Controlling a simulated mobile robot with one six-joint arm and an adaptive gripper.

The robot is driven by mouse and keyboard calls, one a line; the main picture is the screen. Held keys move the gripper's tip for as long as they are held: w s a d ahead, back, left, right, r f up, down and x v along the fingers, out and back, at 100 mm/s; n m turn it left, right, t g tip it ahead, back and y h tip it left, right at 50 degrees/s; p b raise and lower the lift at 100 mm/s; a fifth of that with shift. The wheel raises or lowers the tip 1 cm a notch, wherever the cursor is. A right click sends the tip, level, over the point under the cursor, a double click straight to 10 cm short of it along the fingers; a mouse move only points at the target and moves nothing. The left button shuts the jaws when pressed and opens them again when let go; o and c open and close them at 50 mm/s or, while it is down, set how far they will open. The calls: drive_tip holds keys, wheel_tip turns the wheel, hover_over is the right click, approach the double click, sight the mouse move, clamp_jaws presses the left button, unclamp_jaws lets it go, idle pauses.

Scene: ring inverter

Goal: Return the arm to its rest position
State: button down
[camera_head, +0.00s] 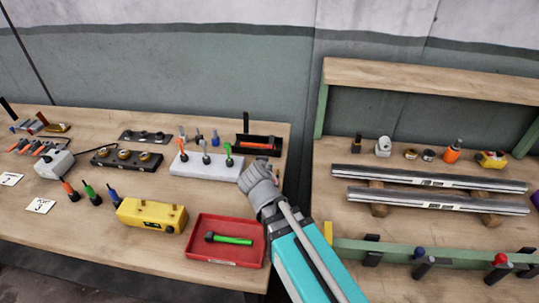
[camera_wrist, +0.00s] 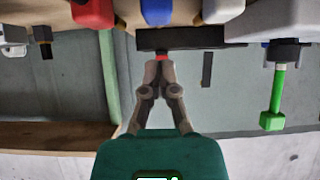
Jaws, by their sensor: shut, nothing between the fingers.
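My arm (camera_head: 310,262) reaches in from the lower right of the head view, a teal link ending in a grey wrist (camera_head: 262,190) over the left bench's right edge. My gripper (camera_wrist: 159,70) shows in the wrist view, its two fingers together and empty. The fingertips appear in front of a dark bar-shaped thing with a small red patch at the tips. I cannot tell whether they touch it. In the head view the fingertips are not clearly seen.
Near the wrist on the left bench (camera_head: 60,226) are a white block (camera_head: 205,168) with upright tools, a black holder (camera_head: 258,144), a red tray (camera_head: 200,255) with a green-handled tool (camera_head: 228,239), and a yellow box (camera_head: 150,215). Metal rails (camera_head: 430,178) lie on the right bench.

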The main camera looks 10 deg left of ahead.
drive_tip(key=shift+w+d, duration=0.15)
drive_tip(key=shift+d, duration=0.4)
drive_tip(key=d+f+m+g+h+p, duration=0.1)
drive_tip(key=d+g+p, duration=0.15)
drive_tip(key=d, duration=0.55)
drive_tip(key=d+f+g+h+p, duration=0.1)
drive_tip(key=d+g+h, duration=0.15)
drive_tip(key=d, duration=0.65)
drive_tip(key=s+d+r+g+y+p, duration=0.1)
drive_tip(key=s+d+g, duration=0.5)
drive_tip(key=d, duration=0.7)
drive_tip(key=s+y+p, duration=0.1)
drive_tip(key=s+p, duration=0.1)
drive_tip(key=shift+d+y+p, duration=0.25)
drive_tip(key=shift+y+p, duration=0.1)
